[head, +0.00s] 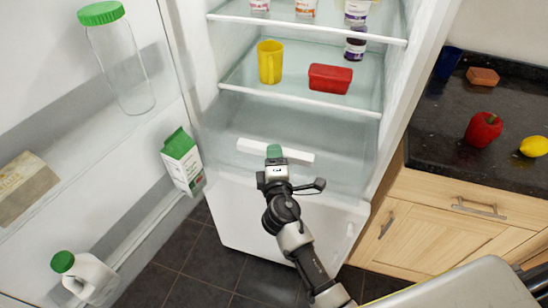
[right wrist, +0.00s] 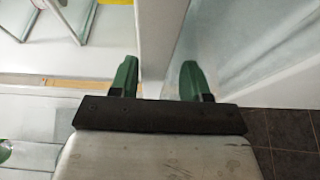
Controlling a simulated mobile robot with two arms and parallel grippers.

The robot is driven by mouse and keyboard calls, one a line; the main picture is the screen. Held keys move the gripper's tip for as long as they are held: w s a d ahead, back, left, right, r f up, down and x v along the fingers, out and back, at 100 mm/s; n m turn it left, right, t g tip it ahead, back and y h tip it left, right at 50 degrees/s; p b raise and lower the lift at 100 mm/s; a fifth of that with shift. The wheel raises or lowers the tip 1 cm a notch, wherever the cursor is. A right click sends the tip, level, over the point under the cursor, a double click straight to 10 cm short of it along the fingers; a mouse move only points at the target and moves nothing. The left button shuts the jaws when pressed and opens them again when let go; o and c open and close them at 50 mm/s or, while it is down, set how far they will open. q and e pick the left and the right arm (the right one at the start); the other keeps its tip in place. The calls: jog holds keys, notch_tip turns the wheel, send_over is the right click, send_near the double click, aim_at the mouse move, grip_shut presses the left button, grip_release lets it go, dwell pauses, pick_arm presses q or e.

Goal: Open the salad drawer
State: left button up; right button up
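The salad drawer (head: 330,176) is a clear, pale bin at the bottom of the open fridge, below the glass shelf. It looks shut, with a white bar handle (head: 248,147) along its front. My right gripper (head: 274,152) is at the middle of this handle and hides part of it. In the right wrist view its green fingers (right wrist: 158,80) are open, with a white bar (right wrist: 155,40), apparently the handle, between them. The left finger is close against the bar; a gap shows at the right finger. My left gripper is not in view.
The open fridge door (head: 60,150) at left holds a green-lidded jar (head: 122,62), a carton (head: 182,160) and a jug (head: 88,277). A yellow mug (head: 270,62) and red container (head: 330,79) stand on the shelf above. The dark counter (head: 440,125) is at right.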

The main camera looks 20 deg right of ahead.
jog(key=shift+r, duration=0.15)
jog(key=b+v, duration=0.2)
jog(key=v, duration=0.8)
jog(key=shift+s, duration=0.4)
